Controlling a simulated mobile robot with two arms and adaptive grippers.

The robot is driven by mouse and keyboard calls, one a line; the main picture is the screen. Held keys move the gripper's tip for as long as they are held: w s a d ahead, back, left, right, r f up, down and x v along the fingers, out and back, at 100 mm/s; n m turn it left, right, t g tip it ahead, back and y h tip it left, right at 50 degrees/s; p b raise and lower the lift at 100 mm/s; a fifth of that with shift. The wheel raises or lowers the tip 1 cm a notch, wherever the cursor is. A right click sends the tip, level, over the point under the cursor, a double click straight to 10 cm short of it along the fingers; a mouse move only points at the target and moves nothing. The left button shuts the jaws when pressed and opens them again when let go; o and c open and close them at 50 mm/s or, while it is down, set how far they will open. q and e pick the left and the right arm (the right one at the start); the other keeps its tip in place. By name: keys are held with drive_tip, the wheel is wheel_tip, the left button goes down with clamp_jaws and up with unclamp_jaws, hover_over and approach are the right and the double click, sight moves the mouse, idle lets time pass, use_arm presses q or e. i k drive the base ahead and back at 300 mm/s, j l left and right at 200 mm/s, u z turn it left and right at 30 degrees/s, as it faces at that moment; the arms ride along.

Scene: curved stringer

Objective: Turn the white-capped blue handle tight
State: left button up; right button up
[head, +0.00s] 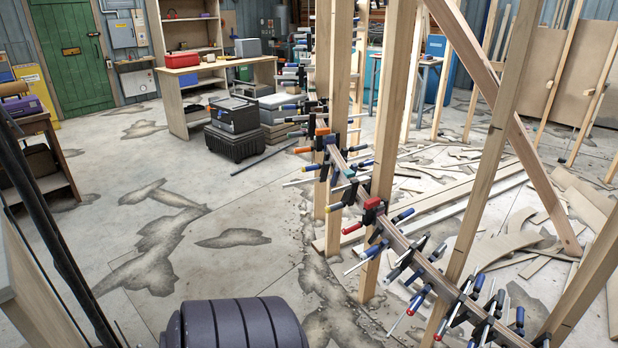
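A row of bar clamps grips a curved wooden stringer (400,240) that runs from the middle of the head view down to the lower right, past upright timber posts. Several clamps have blue handles, among them one blue handle (402,215) right of a red clamp and another blue handle (419,299) lower down. Other handles are red, orange, yellow or black. The handles are too small here to tell which one has a white cap or how tight it is. Neither of my grippers shows in this view.
Timber posts (393,120) and a diagonal brace (500,110) stand around the stringer. Loose boards and scraps (510,245) litter the floor at right. A black toolbox (235,130) and a workbench (185,105) stand further back. The floor at left centre is clear.

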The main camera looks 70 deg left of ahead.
sight(368, 252)
drive_tip(key=u, duration=1.85)
